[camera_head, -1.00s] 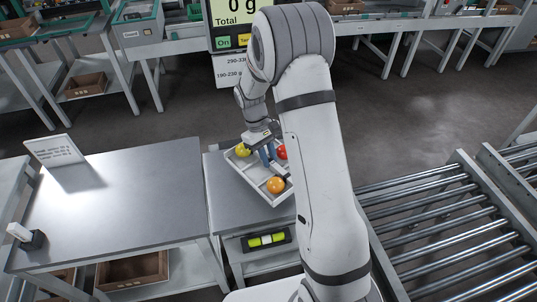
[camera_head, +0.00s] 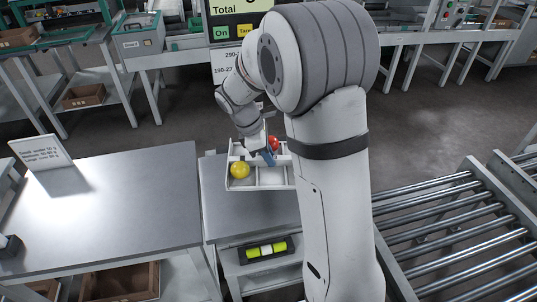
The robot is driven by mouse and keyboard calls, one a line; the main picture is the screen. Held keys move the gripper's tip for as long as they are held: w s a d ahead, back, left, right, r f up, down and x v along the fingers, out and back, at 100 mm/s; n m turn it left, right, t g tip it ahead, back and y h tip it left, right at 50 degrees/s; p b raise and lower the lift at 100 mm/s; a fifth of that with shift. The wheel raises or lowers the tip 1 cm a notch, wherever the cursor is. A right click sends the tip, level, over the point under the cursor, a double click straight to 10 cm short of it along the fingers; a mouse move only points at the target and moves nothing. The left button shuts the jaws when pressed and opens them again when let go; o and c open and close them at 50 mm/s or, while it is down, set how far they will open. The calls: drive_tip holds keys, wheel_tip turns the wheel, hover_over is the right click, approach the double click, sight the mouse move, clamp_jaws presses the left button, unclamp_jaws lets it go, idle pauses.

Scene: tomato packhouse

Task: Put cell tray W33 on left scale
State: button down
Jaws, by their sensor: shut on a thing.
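The white cell tray (camera_head: 272,180) shows at the centre, above the small grey table, partly hidden by my arm. A yellow tomato (camera_head: 240,170) sits in its near left cell and a red tomato (camera_head: 273,143) in a far cell. The near middle cell looks empty; the right part of the tray is hidden. My gripper (camera_head: 267,157) is shut on the tray's middle divider. The tray's label is not readable. A large display (camera_head: 240,20) reading Total, with On and Tare buttons, stands behind; no scale plate can be told clearly.
A grey table (camera_head: 110,215) at left has a sign (camera_head: 40,153) and much free top. A roller conveyor (camera_head: 455,240) lies at right. A green-yellow level-like object (camera_head: 265,250) sits below the small table's top.

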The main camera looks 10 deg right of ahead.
sight(269, 171)
wheel_tip(269, 171, down, 4)
drive_tip(key=b, duration=0.3)
drive_tip(key=shift+f+b, duration=0.45)
drive_tip(key=shift+f, duration=0.7)
drive_tip(key=shift+f, duration=0.2)
drive_tip(key=c, duration=1.3)
unclamp_jaws()
drive_tip(key=shift+c, duration=1.4)
wheel_tip(269, 171, up, 7)
drive_tip(key=p, duration=0.6)
drive_tip(key=shift+p, duration=0.4)
